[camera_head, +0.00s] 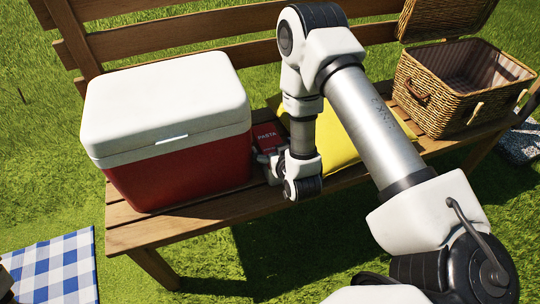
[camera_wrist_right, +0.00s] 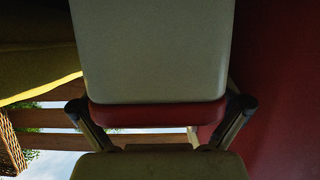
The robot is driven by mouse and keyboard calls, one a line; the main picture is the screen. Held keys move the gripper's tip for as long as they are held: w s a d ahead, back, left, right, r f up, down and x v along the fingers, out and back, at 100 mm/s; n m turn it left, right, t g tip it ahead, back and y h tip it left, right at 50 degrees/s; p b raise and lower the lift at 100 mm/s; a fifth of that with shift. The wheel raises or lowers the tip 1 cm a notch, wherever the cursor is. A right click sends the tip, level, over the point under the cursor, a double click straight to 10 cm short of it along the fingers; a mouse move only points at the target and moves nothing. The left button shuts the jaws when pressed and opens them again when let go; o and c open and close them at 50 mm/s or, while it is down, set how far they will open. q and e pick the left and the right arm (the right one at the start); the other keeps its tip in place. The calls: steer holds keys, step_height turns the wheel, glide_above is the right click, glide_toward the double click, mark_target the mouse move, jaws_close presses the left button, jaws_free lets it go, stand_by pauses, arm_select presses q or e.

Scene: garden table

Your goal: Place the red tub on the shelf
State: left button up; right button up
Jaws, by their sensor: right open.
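A small red tub marked PASTA (camera_head: 266,135) stands on the bench between the cooler and the yellow cushion. My right gripper (camera_head: 268,163) is low in front of it, partly hidden by its own wrist, and is open. In the right wrist view, a red rounded edge (camera_wrist_right: 157,115), probably the tub, shows between the gripper's side links. A pale panel borders it above; I cannot tell whether that is the tub or my gripper. Whether the fingers touch the tub is also unclear. My left gripper is not in view. I see no separate shelf.
A red cooler with a white lid (camera_head: 185,172) stands close left of my gripper; its red wall fills the wrist view's right side. A yellow cushion (camera_head: 345,150) lies right. An open wicker basket (camera_head: 440,112) stands farther right on the wooden bench (camera_head: 200,222).

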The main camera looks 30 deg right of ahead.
steer(key=shift+w+d, duration=0.1)
steer(key=shift+w, duration=0.05)
steer(key=c, duration=1.8)
